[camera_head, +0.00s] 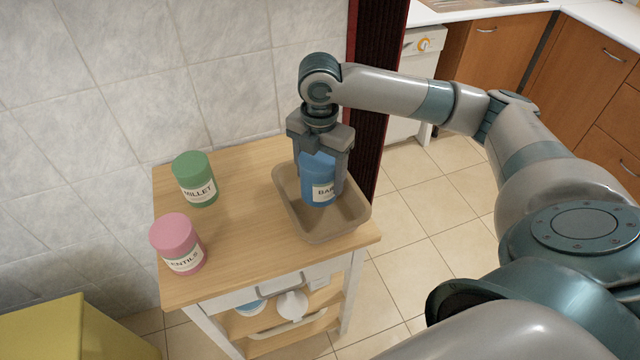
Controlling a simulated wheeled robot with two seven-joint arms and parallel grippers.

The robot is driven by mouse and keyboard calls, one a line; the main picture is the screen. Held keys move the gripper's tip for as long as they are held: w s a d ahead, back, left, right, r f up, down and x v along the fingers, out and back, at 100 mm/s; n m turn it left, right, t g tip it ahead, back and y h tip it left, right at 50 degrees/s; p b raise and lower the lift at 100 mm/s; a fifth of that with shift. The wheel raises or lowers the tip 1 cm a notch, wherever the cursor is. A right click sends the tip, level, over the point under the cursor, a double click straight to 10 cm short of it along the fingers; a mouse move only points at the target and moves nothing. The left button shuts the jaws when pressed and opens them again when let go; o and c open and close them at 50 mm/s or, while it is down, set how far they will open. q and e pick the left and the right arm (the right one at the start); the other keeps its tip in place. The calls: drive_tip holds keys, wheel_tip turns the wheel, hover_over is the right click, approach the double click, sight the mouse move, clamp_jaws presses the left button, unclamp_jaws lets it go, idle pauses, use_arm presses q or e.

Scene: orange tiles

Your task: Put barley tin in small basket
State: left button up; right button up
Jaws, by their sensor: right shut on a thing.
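The barley tin (318,190) is blue with a white label that reads "BAR", the rest being hidden. My right gripper (321,172) is shut on it from above, one finger on each side. The tin is upright, over or inside the small basket (322,232), a tan open tray on the right part of the wooden trolley top. I cannot tell whether the tin touches the basket's floor. My left gripper is not in view.
A green millet tin (194,180) and a pink lentils tin (178,244) stand on the left of the trolley top (235,237). A tiled wall (110,90) rises behind. A yellow box (80,330) is at lower left. Bare wood lies between the tins and the basket.

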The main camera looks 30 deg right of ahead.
sight(319, 157)
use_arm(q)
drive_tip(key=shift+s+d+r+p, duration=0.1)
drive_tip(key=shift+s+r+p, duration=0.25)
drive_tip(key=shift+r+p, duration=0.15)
use_arm(e)
drive_tip(key=shift+f, duration=1.95)
drive_tip(key=shift+f, duration=0.1)
drive_tip(key=o, duration=1.4)
drive_tip(key=shift+r, duration=0.6)
wheel_tip(319, 157, up, 10)
drive_tip(key=shift+r+b, duration=0.1)
drive_tip(key=shift+b, duration=0.95)
drive_tip(key=shift+r, duration=0.4)
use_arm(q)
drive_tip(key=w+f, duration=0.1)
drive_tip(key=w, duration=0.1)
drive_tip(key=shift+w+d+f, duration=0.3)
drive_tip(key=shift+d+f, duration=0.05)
